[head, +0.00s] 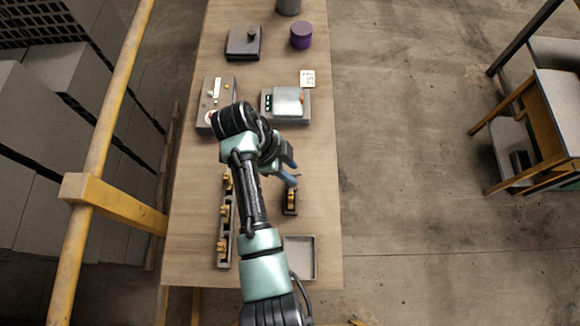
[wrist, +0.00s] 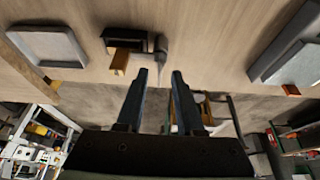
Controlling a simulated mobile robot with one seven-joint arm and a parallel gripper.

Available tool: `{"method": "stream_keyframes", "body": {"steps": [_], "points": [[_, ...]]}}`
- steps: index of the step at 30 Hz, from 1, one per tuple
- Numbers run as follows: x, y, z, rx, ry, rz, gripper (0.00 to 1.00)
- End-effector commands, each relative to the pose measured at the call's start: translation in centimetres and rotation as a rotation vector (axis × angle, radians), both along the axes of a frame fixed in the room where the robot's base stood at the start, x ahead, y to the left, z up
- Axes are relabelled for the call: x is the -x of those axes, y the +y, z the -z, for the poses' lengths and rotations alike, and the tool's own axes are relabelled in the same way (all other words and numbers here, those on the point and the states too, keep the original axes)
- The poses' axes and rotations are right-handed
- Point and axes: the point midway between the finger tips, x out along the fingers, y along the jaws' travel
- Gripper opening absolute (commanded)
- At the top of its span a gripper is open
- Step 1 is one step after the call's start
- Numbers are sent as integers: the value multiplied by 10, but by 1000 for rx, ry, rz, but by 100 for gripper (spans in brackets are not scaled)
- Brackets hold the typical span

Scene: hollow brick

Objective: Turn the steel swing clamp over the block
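A small dark fixture (head: 290,209) stands on the table, right of my forearm. It holds an orange-brown block (head: 291,196). In the wrist view the fixture (wrist: 127,34) is at top centre, with the block (wrist: 120,60) on its near side. A grey steel piece, which looks like the swing clamp (wrist: 161,47), is at the fixture's right end. It points toward the camera beside the block, not over it. My gripper (head: 292,173) is just beyond the fixture in the head view. In the wrist view its two fingers (wrist: 161,73) are apart and empty, with the steel piece ahead of the gap.
A grey tray (head: 301,258) lies nearer me. A rail with several orange-brown pieces (head: 225,225) stands left of my arm. A grey device with green lights (head: 285,104) is beyond my gripper. A purple container (head: 302,36) stands farther back. The table's right edge is close.

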Motion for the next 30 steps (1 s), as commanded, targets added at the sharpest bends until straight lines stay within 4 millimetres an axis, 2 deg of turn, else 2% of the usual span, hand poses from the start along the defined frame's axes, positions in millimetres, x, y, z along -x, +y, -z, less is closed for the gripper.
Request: {"method": "stream_keyframes", "body": {"steps": [5,8,11,15,18,24,30], "points": [[0,3,-6,0,0,-2,36],[-1,9,-18,0,-3,-2,36],[-2,18,-38,-1,-7,-3,36],[-2,32,-77,-2,-5,-4,36],[0,37,-94,0,1,-2,36],[0,45,-113,0,1,-3,36],[-1,49,-120,0,0,-1,36]]}}
